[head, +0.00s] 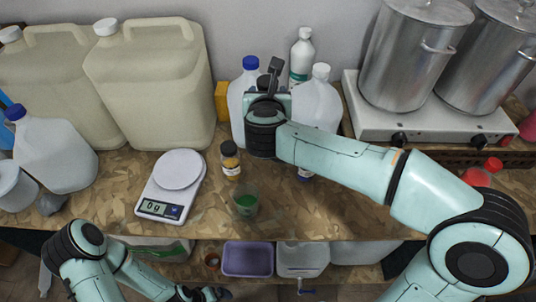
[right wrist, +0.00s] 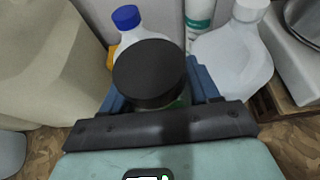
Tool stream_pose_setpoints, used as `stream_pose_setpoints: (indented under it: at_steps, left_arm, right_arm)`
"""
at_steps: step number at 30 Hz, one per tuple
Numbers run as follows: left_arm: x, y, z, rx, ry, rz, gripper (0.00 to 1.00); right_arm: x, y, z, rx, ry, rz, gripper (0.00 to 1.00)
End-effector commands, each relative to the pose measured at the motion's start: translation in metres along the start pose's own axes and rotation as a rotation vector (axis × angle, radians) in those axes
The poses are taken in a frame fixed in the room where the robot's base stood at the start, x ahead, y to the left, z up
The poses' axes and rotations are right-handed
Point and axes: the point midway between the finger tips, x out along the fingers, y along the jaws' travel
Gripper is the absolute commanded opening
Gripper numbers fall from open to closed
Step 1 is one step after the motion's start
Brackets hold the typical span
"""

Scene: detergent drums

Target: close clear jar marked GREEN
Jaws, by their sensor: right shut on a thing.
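A small open clear cup or jar (head: 245,202) with green contents stands near the table's front edge in the head view; I cannot read its marking. My right gripper (right wrist: 150,100) is shut on a round black lid (right wrist: 148,72), seen from above in the right wrist view. A greenish sliver shows below the lid's edge; I cannot tell whether a jar is under it.
A black-capped amber bottle (head: 231,162) stands just behind the green jar. A scale (head: 173,183) reading 0 is to its left. Large jugs (head: 150,80) stand at the back left, a burner with pots (head: 415,50) at the right. A purple bin (head: 248,260) is below the table.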

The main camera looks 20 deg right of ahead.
Motion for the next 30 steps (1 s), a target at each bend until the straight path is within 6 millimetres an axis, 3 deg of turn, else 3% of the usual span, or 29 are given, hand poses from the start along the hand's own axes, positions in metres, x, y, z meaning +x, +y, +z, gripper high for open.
stream_pose_setpoints:
  at_steps: [14, 30]
  left_arm:
    - [0.002, -0.002, 0.003, -0.002, -0.004, -0.002, 1.0]
    - [0.029, -0.019, 0.024, -0.011, -0.03, -0.011, 1.0]
  right_arm:
    - [0.003, 0.0, -0.008, -0.001, 0.003, -0.001, 0.0]
    - [0.052, 0.0, -0.131, -0.005, 0.006, 0.0, 0.0]
